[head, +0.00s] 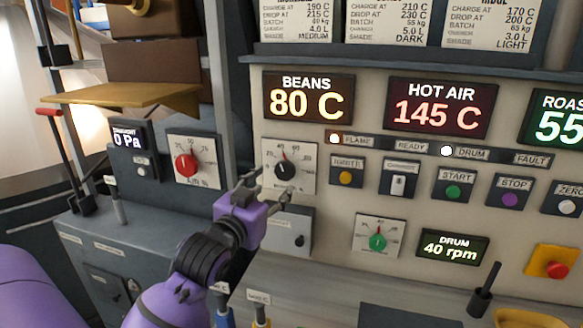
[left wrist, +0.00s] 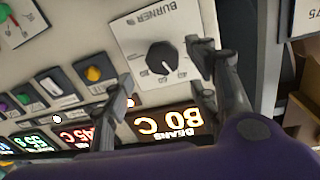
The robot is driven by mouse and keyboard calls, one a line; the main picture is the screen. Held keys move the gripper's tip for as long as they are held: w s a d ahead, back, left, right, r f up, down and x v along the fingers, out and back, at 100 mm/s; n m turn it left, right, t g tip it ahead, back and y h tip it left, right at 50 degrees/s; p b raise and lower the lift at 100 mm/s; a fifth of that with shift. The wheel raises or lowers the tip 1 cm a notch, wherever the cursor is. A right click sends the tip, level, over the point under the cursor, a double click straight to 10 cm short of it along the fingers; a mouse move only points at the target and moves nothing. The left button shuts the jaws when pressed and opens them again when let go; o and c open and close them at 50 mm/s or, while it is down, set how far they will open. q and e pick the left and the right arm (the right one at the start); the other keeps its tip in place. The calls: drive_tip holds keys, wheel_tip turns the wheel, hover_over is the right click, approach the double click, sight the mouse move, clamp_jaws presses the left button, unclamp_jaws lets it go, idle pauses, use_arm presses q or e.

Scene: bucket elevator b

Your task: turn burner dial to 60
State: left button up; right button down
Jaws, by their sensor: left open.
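The burner dial (head: 285,169) is a black knob on a white scale plate under the BEANS display; its pointer is up, between the 40 and 60 marks as far as I can tell. It also shows upside down in the left wrist view (left wrist: 161,59), labelled BURNER. My left gripper (head: 264,184) is purple and grey, open and empty, in front of the lower part of the burner plate. In the left wrist view its two fingers (left wrist: 160,70) stand apart on either side of the dial, and I see no contact. My right gripper is not in view.
A red airflow dial (head: 186,165) is to the left. An orange ignite button (head: 345,178) sits just right of the burner dial. A green drum dial (head: 377,242) is lower right. A grey box (head: 298,240) is below the burner plate. Displays read BEANS 80 C (head: 308,99) and HOT AIR 145 C (head: 440,107).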

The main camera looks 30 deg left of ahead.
sight(285, 174)
use_arm(q)
drive_tip(key=w, duration=0.2)
drive_tip(key=shift+w+a+r, duration=0.15)
drive_tip(key=shift+w+r, duration=0.1)
drive_tip(key=shift+w, duration=0.1)
drive_tip(key=w, duration=0.3)
drive_tip(key=shift+w+a+f+p, duration=0.1)
drive_tip(key=shift+w+a+p, duration=0.15)
drive_tip(key=shift+w+p, duration=0.05)
drive_tip(key=shift+w, duration=0.25)
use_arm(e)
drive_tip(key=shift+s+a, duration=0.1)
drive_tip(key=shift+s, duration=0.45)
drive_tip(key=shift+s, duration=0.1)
use_arm(q)
drive_tip(key=shift+c, duration=0.8)
drive_tip(key=shift+f, duration=0.1)
drive_tip(key=c, duration=0.9)
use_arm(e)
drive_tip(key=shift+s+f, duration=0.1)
